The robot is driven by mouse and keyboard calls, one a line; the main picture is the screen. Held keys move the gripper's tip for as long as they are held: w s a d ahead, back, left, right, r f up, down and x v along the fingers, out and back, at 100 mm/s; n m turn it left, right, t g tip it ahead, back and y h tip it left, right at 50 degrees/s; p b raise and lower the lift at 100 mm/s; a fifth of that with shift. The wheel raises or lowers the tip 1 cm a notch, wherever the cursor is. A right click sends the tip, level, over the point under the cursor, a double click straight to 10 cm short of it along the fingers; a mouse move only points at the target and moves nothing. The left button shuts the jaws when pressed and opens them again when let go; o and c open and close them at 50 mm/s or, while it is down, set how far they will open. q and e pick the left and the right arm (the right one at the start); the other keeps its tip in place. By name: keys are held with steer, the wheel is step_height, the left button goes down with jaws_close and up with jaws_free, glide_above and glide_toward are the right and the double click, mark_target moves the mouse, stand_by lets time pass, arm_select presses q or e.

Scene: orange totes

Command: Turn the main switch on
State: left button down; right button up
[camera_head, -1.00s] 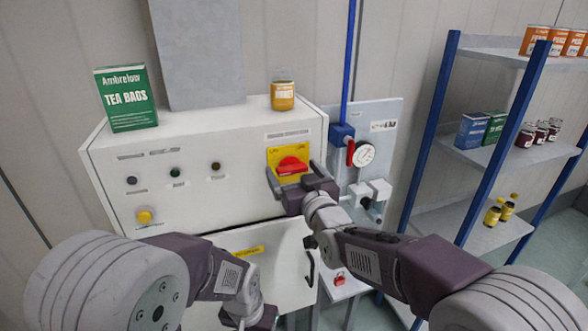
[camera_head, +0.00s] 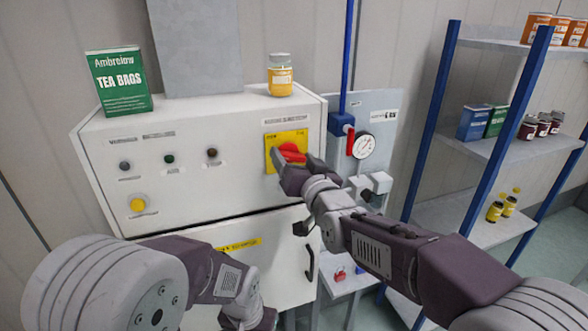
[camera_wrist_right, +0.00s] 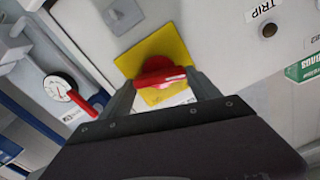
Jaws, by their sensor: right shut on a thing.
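The main switch is a red rotary handle (camera_head: 292,152) on a yellow plate (camera_head: 272,140), on the upper right of the white cabinet's front. In the right wrist view the red handle (camera_wrist_right: 160,74) sits between my fingers, in front of the yellow plate (camera_wrist_right: 170,38). My right gripper (camera_head: 290,165) is at the switch, shut on the red handle; its fingers (camera_wrist_right: 162,88) stand on either side of it in the wrist view. Part of the handle is hidden by the gripper in the head view. My left arm is low at the left; its gripper's fingers are not visible.
The white cabinet (camera_head: 215,185) carries a green tea box (camera_head: 120,82) and a jar (camera_head: 280,75) on top. A gauge (camera_head: 362,146) and red-handled valve (camera_head: 350,140) are right of it. A blue-framed shelf (camera_head: 470,205) stands further right.

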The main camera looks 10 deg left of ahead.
steer(key=m+b, duration=0.6)
steer(key=shift+w+f, duration=0.1)
steer(key=shift+f, duration=0.3)
steer(key=shift+m+b, duration=1)
steer(key=shift+m, duration=0.1)
steer(key=m+b, duration=0.1)
steer(key=m, duration=0.1)
steer(key=shift+r+m, duration=0.1)
steer(key=shift+m, duration=0.2)
steer(key=shift+d+m+b, duration=0.1)
steer(key=shift+m+b, duration=0.5)
steer(key=shift+m, duration=1)
steer(key=shift+r, duration=0.1)
steer(key=o, duration=1.4)
steer(key=shift+w, duration=0.1)
